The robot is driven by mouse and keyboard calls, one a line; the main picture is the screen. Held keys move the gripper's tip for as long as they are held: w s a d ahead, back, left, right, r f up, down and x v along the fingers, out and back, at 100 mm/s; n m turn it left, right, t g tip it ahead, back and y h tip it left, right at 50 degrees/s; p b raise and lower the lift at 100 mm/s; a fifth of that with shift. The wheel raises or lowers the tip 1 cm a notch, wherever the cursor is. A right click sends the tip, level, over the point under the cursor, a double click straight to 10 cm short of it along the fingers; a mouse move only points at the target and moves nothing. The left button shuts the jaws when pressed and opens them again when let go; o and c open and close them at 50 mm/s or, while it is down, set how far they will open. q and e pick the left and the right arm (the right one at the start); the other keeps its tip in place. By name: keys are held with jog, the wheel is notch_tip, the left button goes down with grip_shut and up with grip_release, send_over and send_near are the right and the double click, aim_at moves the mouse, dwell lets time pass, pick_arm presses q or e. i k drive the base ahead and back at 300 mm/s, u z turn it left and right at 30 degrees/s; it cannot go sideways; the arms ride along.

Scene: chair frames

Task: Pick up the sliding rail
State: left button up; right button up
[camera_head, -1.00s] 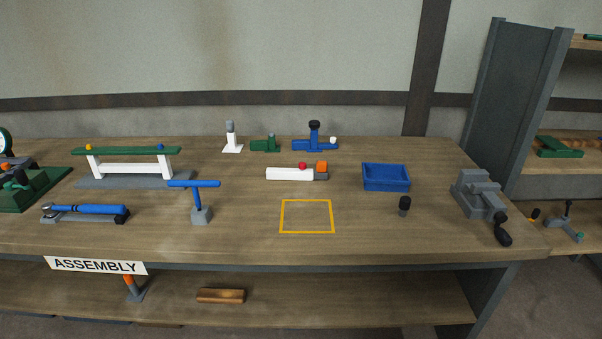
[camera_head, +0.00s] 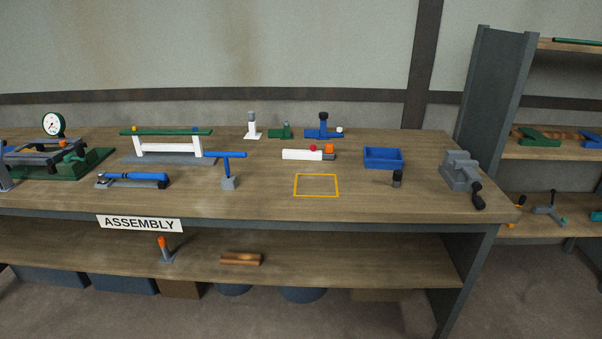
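No part is labelled as the sliding rail, and I cannot tell for sure which one it is. A long green bar (camera_head: 166,132) with small yellow and blue knobs lies across a white stand (camera_head: 168,148) on a grey base plate at the back left of the workbench. Another thin green bar (camera_head: 576,41) lies on the upper shelf of the rack at the right, partly cut off by the picture edge. Neither of my grippers is in view.
The workbench (camera_head: 270,205) carries a dial gauge (camera_head: 53,124), a blue tray (camera_head: 383,158), a grey vice (camera_head: 461,171) and several small parts. A yellow square outline (camera_head: 316,186) on the bench is empty. An ASSEMBLY sign (camera_head: 139,223) hangs on the front edge. Floor (camera_head: 350,322) shows in front.

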aim_at(296, 154)
jog(key=z, duration=0.3)
jog(key=k, duration=0.3)
jog(key=u, duration=1.15)
jog(key=i, duration=0.9)
jog(key=z, duration=0.1)
